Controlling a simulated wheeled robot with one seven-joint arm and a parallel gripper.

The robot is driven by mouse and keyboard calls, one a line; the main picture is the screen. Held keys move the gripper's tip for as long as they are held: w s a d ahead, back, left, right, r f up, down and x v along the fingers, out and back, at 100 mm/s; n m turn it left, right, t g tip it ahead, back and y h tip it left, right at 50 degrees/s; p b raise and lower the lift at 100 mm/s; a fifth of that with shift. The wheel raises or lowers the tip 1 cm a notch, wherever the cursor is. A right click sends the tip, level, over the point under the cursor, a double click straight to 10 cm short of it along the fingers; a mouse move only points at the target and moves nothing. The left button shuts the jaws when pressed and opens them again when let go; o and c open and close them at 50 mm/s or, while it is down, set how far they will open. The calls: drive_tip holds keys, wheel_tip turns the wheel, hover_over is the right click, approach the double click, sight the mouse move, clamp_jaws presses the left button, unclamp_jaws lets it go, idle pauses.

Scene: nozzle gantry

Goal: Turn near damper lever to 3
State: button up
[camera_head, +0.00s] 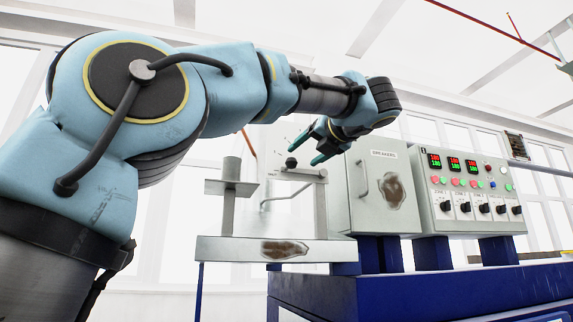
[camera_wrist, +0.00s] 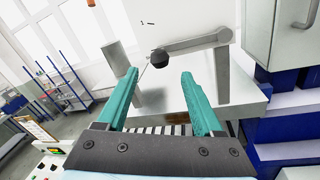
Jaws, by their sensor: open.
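The damper lever (camera_wrist: 195,44) is a grey bar running from the top of a post on the right to a black knob (camera_wrist: 159,59) at its left end. In the head view the knob (camera_head: 291,162) shows above the gantry's grey base, with the bar going right. My gripper (camera_head: 308,149) has teal fingers and is open, close to the knob in that view. In the wrist view the knob appears just beyond and between the fingertips (camera_wrist: 158,76), with no visible contact. A small "1" and a dash (camera_wrist: 147,22) show on the pale surface behind; no 3 is readable.
A grey post with a small plate (camera_head: 231,188) stands left of the lever. The breaker box (camera_head: 374,190) stands close on the right, with a control panel (camera_head: 468,190) of knobs and red displays beyond. The grey base (camera_head: 225,249) and blue bench (camera_head: 420,290) lie below.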

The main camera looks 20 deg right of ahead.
sight(294, 161)
drive_tip(key=w+p, duration=0.2)
drive_tip(key=w, duration=0.6)
drive_tip(key=shift+w+a, duration=0.15)
drive_tip(key=shift+a, duration=0.05)
clamp_jaws()
idle(1.1)
